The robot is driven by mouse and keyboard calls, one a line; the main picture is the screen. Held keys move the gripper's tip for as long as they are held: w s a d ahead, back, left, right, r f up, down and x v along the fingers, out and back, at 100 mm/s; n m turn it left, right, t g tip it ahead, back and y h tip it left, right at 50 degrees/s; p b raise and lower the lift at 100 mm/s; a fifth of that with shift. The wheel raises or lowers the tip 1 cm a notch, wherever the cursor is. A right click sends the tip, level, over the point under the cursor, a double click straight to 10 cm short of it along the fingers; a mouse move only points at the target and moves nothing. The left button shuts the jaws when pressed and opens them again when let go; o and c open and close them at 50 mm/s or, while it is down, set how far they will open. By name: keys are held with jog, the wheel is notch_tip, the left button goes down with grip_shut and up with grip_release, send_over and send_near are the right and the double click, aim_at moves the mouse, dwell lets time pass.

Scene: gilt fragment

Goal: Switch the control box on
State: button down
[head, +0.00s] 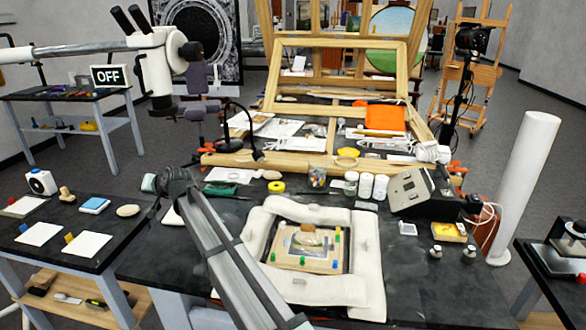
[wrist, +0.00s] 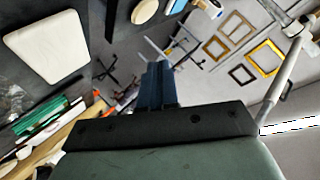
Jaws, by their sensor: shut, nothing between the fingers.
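The control box (head: 411,189) appears to be the device with a sloped grey panel on the right of the black worktable, with a dark body behind and cables at its right. Its switch is too small to make out. A small black sign reading OFF (head: 108,76) shows at the upper left. My gripper (wrist: 155,85) is shut and empty in the wrist view, its dark blue fingers together. The control box is not recognisable in the wrist view.
A padded white surround (head: 366,250) holding a framed piece lies mid-table, between my arm and the control box. White jars (head: 365,185) and a yellow tape roll (head: 276,187) stand behind it. A white microscope arm (head: 157,70) overhangs the upper left. A white cylinder (head: 527,180) stands at right.

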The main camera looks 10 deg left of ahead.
jog(key=w+d+r+m+t+h, duration=0.1)
jog(key=w+d+m, duration=0.1)
jog(key=w+d, duration=0.9)
jog(key=w+d+m+t+h, duration=0.15)
jog(key=w+d, duration=0.55)
jog(key=d, duration=0.8)
jog(key=w+d+r+m+t+h, duration=0.1)
jog(key=w+d+m, duration=0.1)
jog(key=w+d, duration=0.9)
notch_tip(320, 180, up, 2)
jog(key=m+t+h, duration=0.3)
jog(key=m+h, duration=0.4)
send_over(477, 197)
jog(key=s, duration=0.1)
jog(key=shift+s+g, duration=0.15)
jog(key=shift+g, duration=0.1)
jog(key=shift+w+f, duration=0.2)
jog(key=shift+f, duration=1.25)
jog(key=shift+w+f, duration=0.25)
jog(key=shift+f, duration=1.2)
jog(key=shift+w+f, duration=0.2)
jog(key=shift+f, duration=1.25)
jog(key=shift+f, duration=0.1)
